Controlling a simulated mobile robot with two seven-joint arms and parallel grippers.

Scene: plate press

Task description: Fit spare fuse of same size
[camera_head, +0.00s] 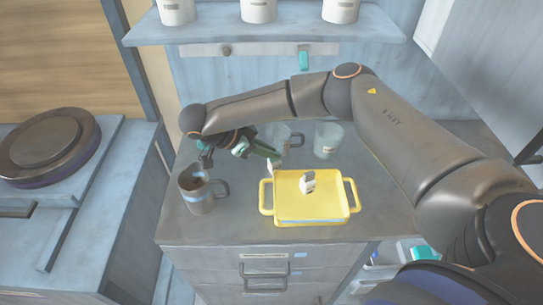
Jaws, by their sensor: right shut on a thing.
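My right gripper (270,154) reaches in from the right, its arm bent over the counter. Its dark green fingers are shut on a small pale piece (270,168), just above the back left corner of the yellow tray (289,211). The piece is too small to tell whether it is a fuse or what size it is. Another small whitish piece (307,182) with dark marks stands on the yellow tray, right of the gripper. My left gripper is not in view.
A grey mug (196,196) stands left of the tray. Two glass cups stand behind, one partly hidden by the gripper (283,135), one clear (327,140). White canisters (258,9) line the shelf (270,31) above. A round plate press (45,145) is at far left.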

